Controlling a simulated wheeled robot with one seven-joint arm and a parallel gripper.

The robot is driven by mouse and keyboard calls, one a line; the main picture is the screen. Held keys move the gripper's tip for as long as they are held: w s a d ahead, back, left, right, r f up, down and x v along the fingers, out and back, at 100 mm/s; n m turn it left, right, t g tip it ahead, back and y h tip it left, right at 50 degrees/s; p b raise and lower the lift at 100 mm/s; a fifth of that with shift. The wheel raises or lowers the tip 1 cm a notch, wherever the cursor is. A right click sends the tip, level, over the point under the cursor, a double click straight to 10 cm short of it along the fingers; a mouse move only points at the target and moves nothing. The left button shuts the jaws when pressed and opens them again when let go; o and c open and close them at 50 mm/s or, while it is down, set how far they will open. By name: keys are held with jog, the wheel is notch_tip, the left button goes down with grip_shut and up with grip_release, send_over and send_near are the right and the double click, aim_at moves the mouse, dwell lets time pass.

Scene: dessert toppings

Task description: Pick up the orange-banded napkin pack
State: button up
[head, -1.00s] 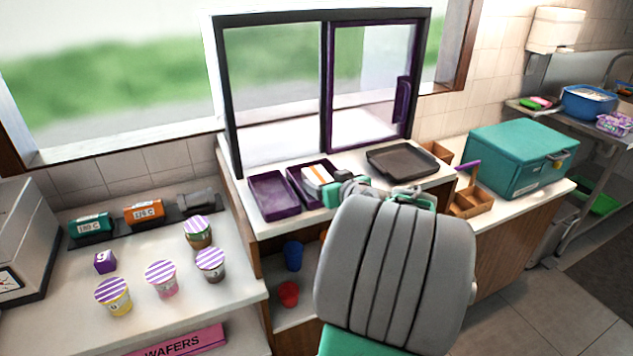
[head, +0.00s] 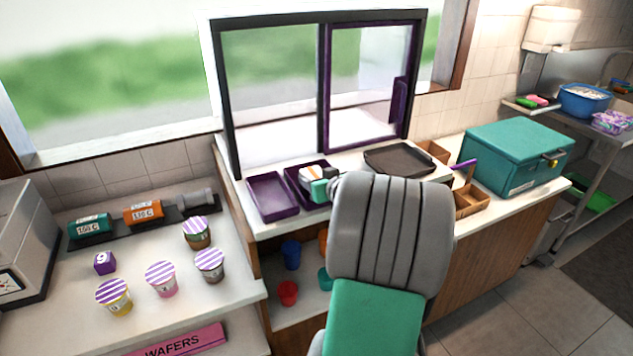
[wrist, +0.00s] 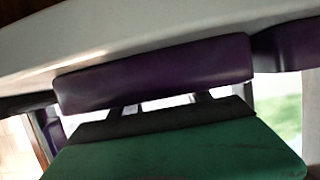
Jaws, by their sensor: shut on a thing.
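The orange-banded napkin pack (head: 309,171) is white with an orange band. In the head view it shows at the purple tray (head: 299,196) on the counter below the window, partly hidden by my gripper. My gripper (head: 318,180) is at the pack and shut on it. Whether the pack touches the tray floor cannot be told. In the wrist view a purple tray wall (wrist: 155,76) lies across the middle, beyond the green body of my gripper. The pack cannot be made out there.
An empty purple tray (head: 262,210) stands just left and a dark flat tray (head: 398,175) right. A teal box (head: 515,185) stands further right. Several striped-lid cups (head: 160,265) stand on the left counter. The sliding window frame (head: 323,130) rises close behind.

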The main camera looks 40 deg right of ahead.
jog(key=c, duration=0.5)
jog(key=shift+c, duration=0.3)
jog(key=shift+r, duration=0.1)
jog(key=shift+r, duration=0.2)
notch_tip(320, 180, up, 3)
jog(key=shift+s+d+b, duration=0.15)
jog(key=shift+b, duration=0.7)
jog(key=s+d+r+b, duration=0.2)
jog(key=s+d+r, duration=0.4)
jog(key=s+r, duration=0.3)
jog(key=s, duration=0.3)
jog(key=shift+d+r+b, duration=0.2)
jog(key=shift+r+b, duration=0.05)
jog(key=shift+b, duration=0.05)
